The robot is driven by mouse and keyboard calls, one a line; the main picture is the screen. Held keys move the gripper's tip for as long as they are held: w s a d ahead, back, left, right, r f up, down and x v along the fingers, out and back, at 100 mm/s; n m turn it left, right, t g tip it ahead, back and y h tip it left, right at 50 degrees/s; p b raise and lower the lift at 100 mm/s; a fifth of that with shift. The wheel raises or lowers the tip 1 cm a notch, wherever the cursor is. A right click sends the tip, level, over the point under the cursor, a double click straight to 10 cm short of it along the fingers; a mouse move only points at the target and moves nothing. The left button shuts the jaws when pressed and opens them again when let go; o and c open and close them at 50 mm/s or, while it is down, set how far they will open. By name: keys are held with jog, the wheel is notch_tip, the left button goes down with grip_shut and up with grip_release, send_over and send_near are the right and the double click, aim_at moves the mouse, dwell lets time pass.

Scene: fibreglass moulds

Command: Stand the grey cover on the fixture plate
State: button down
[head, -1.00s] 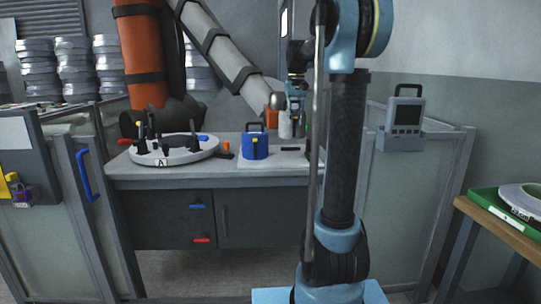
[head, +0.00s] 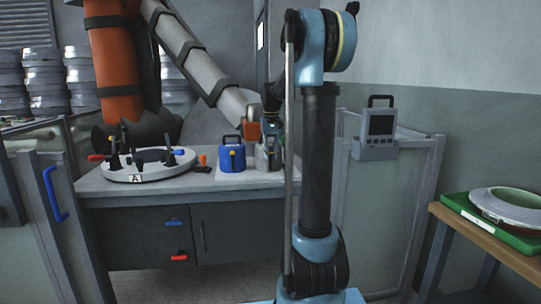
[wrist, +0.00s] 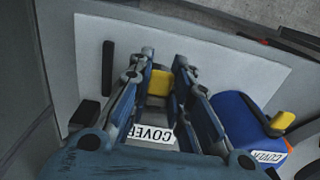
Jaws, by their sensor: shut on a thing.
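The grey cover (head: 267,154), with a dark handle, is upright beside the blue cover in the head view. My gripper (wrist: 162,92) is shut on it. In the wrist view its yellow part (wrist: 159,83) and COVER label (wrist: 153,134) show between the fingers.
The blue cover (head: 232,156) stands close to the left in the head view. Black bars (wrist: 107,68) are on the pale plate. A round disc marked A (head: 150,168), with upright posts, stands farther left. An orange-and-grey arm (head: 190,60) hangs over the bench.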

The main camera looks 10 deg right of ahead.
jog(key=c, duration=1.5)
grip_release()
jog(key=shift+r, duration=0.1)
notch_tip(320, 180, up, 12)
jog(key=shift+f, duration=0.1)
jog(key=s+f, duration=1)
jog(key=s, duration=0.2)
jog(key=s+f+t, duration=0.1)
jog(key=s+f, duration=0.8)
jog(key=s, duration=0.4)
jog(key=s+d+f+t, duration=0.1)
jog(key=s+f, duration=0.9)
jog(key=s, duration=0.2)
jog(key=shift+s+d+f, duration=0.1)
jog(key=shift+s+f, duration=0.2)
jog(key=shift+s, duration=0.05)
